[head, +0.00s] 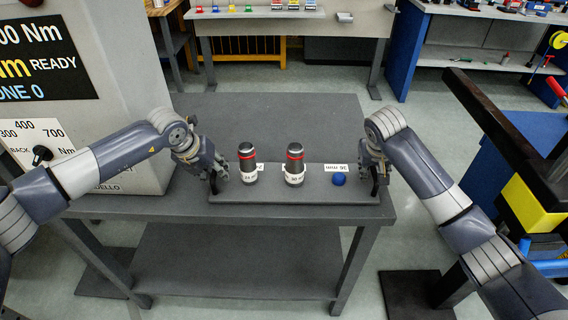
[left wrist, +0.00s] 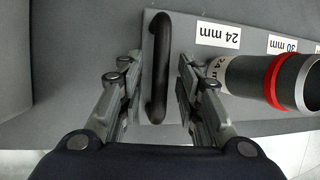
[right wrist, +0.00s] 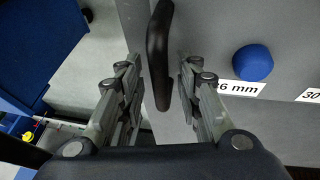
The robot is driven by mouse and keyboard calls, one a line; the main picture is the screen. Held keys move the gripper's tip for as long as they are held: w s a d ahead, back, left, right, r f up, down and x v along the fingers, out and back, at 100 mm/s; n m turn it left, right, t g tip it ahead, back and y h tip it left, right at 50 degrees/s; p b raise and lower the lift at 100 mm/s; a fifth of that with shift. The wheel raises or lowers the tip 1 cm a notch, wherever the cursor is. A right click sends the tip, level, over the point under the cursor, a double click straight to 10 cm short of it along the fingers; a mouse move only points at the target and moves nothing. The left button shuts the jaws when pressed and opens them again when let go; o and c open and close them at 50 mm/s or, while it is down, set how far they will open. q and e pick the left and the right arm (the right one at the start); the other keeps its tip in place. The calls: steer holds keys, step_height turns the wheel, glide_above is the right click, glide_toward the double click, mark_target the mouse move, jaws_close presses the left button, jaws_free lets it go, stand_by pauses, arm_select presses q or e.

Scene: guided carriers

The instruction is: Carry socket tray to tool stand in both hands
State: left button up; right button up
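The grey socket tray (head: 321,197) lies on the dark grey table. It carries two upright sockets with red bands, the 24 mm socket (head: 247,163) and the 30 mm socket (head: 294,164). A blue ball-like knob (head: 339,179) sits by the 36 mm label. My left gripper (head: 217,178) is at the tray's left end. In the left wrist view its open fingers stand either side of the black handle (left wrist: 158,68). My right gripper (head: 374,181) is at the right end. In the right wrist view its open fingers stand either side of the other black handle (right wrist: 158,55).
A large grey machine with a torque display (head: 45,60) stands at the left. The table (head: 270,115) is clear behind the tray. A workbench (head: 290,22) stands at the back. A blue stand with a black bar (head: 500,120) is at the right.

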steer(key=shift+s+r, duration=0.1)
steer(key=shift+r, duration=0.1)
arm_select(q)
steer(key=v, duration=1.1)
steer(key=shift+s+r, duration=0.2)
steer(key=shift+r, duration=0.15)
arm_select(e)
steer(key=v, duration=1.1)
steer(key=shift+s+a+r, duration=0.15)
steer(key=shift+a+r, duration=0.05)
steer(key=shift+r, duration=0.1)
arm_select(q)
steer(key=shift+a, duration=0.15)
